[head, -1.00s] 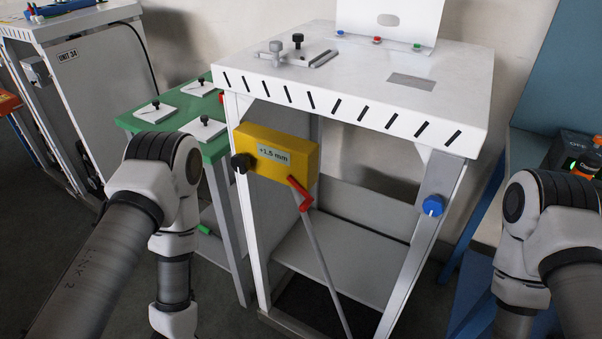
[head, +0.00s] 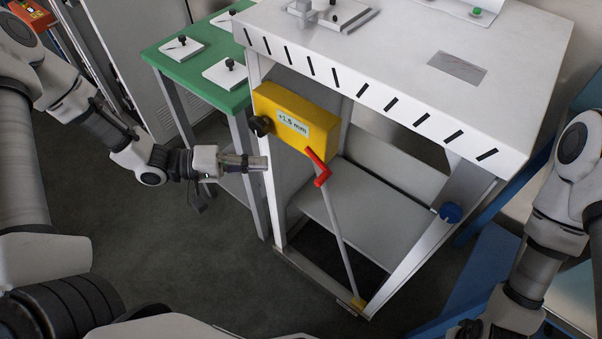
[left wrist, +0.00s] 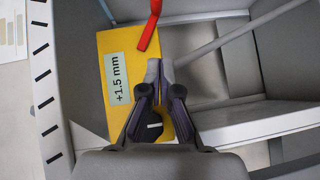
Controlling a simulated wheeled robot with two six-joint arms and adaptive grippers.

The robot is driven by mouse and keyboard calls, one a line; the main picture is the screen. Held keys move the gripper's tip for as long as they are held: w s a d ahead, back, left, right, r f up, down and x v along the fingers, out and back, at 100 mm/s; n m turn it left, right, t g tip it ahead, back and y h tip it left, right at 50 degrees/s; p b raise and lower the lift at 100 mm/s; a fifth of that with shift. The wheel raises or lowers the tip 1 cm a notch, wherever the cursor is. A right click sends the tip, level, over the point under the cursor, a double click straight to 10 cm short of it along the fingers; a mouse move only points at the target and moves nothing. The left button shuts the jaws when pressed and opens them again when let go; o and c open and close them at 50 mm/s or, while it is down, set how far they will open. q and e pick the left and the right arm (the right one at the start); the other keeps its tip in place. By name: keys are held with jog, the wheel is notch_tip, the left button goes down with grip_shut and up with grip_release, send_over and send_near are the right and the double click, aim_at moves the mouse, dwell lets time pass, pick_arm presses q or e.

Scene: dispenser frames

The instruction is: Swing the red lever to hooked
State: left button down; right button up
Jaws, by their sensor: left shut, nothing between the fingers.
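The red lever (head: 319,169) is a short bent bar at the lower right end of the yellow box (head: 283,114), labelled +1.5 mm, under the white bench top. Its lower end overlaps the top of a slim grey rod (head: 340,232). My left gripper (head: 264,163) is left of the lever, below the box, shut and empty, apart from the lever. In the left wrist view the red lever (left wrist: 148,27) hangs past the closed fingertips (left wrist: 160,72), with the yellow box (left wrist: 110,60) beside them. My right arm shows at the right, but its fingers are out of frame.
A black knob (head: 260,125) sticks out at the box's left end. White legs flank the open frame, with a blue knob (head: 450,212) on the right leg. A green table (head: 190,50) stands at left. Floor at lower left is clear.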

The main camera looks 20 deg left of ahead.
aim_at(319, 177)
pick_arm(q)
jog(key=w+d+f, duration=0.1)
jog(key=d, duration=0.8)
jog(key=shift+w+d+f, duration=0.2)
jog(key=shift+f, duration=0.1)
jog(key=shift+s+d, duration=0.25)
jog(key=shift+d, duration=0.1)
